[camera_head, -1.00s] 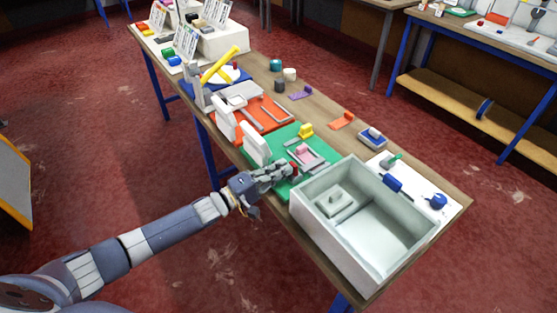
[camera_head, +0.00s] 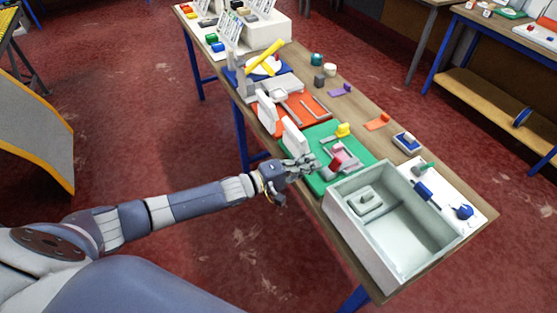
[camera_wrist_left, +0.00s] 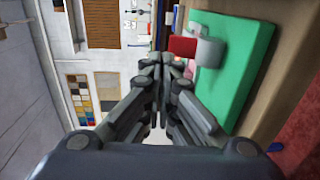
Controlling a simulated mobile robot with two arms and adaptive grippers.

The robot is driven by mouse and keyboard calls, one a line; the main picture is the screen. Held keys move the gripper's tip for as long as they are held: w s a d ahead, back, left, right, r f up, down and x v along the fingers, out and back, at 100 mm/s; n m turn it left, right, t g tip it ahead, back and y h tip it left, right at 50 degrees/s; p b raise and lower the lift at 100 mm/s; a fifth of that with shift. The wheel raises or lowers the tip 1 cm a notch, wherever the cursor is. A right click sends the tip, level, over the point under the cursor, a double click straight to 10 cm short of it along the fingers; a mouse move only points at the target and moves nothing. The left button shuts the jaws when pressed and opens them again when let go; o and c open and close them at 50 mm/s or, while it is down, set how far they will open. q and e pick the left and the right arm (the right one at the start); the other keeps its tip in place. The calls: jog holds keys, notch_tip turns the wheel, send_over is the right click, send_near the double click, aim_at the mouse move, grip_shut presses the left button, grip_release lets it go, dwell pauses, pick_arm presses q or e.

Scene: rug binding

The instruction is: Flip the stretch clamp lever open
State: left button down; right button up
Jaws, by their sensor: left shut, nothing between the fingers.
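A green board (camera_head: 320,187) lies on the workbench and carries a clamp with a red and pink lever part (camera_head: 338,161). The red part now stands up at a tilt from the board. In the left wrist view a red block (camera_wrist_left: 183,46) with a grey rounded piece (camera_wrist_left: 209,51) sits on the green board (camera_wrist_left: 240,75). My left gripper (camera_head: 312,163) is shut and empty, just left of the red part at the board's near edge. It also shows in the left wrist view (camera_wrist_left: 162,66), fingers together beside the red block. My right gripper is not in view.
A pale open box (camera_head: 335,205) stands right of the green board. White upright blocks (camera_head: 292,137) stand behind my gripper, by the red-orange board (camera_head: 318,106). A yellow piece (camera_head: 343,130) sits at the green board's far edge.

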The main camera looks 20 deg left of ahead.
pick_arm(q)
jog(key=s+a+r+b, duration=0.1)
jog(key=s+a+r, duration=0.2)
jog(key=s+a, duration=0.2)
jog(key=shift+s+r, duration=0.25)
jog(key=shift+s, duration=0.4)
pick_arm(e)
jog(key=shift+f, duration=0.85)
pick_arm(q)
jog(key=shift+d, duration=0.1)
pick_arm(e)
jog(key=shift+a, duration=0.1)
